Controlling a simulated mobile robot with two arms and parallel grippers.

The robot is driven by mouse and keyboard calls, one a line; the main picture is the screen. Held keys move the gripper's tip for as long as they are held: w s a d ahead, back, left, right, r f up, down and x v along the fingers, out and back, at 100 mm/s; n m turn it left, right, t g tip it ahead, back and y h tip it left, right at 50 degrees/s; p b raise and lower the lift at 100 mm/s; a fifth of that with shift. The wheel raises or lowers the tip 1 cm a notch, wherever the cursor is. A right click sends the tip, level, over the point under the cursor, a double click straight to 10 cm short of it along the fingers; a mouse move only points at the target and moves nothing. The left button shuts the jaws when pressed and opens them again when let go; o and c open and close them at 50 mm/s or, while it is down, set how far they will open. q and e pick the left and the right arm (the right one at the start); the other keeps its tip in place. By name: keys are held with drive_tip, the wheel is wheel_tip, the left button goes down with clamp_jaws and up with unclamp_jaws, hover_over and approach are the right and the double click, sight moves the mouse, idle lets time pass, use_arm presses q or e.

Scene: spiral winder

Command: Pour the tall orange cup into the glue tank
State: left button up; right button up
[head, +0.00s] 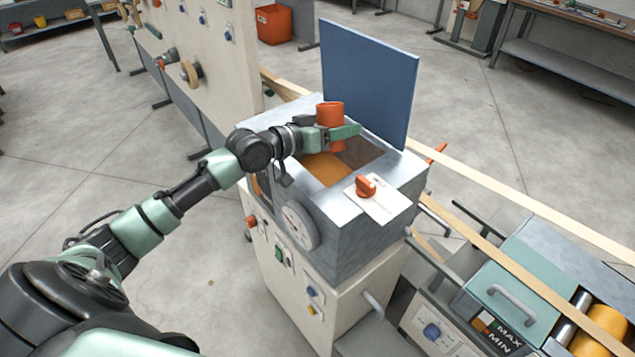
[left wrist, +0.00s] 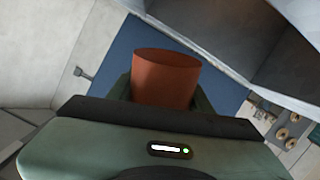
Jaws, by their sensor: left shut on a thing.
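The tall orange cup (head: 330,113) is held by my left gripper (head: 334,132) above the glue tank (head: 350,222). The gripper is shut around the cup. In the head view the cup looks about upright; its contents cannot be seen. In the left wrist view the orange cup (left wrist: 166,78) sits between the fingers of my left gripper (left wrist: 164,98). The tank's opening shows orange-brown glue (head: 326,170) inside. The tank's blue lid (head: 368,80) stands open behind the opening. My right gripper is in neither view.
A dial gauge (head: 300,225) and an orange knob (head: 366,187) are on the tank. A machine with a green cover (head: 512,280) stands at the lower right, with paper strips (head: 520,205) running past. An orange bin (head: 273,24) is at the back. Open floor lies to the left.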

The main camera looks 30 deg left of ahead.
use_arm(q)
drive_tip(key=shift+w, duration=0.1)
drive_tip(key=shift+r+t, duration=0.15)
drive_tip(key=shift+t, duration=0.15)
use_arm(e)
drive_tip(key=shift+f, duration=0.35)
